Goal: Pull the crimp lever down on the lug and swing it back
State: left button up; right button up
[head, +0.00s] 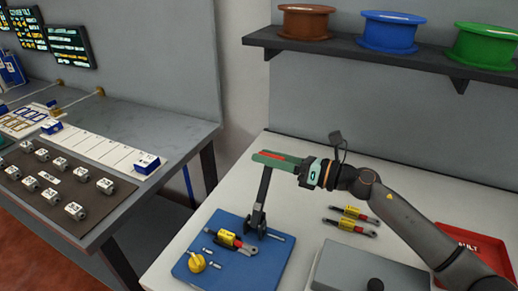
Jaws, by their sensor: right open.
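The crimp lever (263,190) is a dark bar rising nearly upright from a dark press on the blue base plate (240,275). A lug part with a yellow label (229,239) lies at the press, near the lever's foot. My right gripper (264,159) is at the lever's top, with its green fingers pointing left. It is open, and a red bar shows between the fingers; I cannot tell whether they touch it. The lever's top end is partly hidden by the fingers. My left gripper is not in view.
A yellow knob (197,262) and small metal pieces are on the blue plate. Two yellow-labelled parts (350,225) lie on the white table to the right. A grey box (350,268) and a red tray (470,240) stand nearer my right arm. A spool shelf (400,61) hangs behind.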

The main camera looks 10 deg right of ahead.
jog(key=shift+x, duration=1.35)
jog(key=shift+c, duration=0.3)
grip_shut()
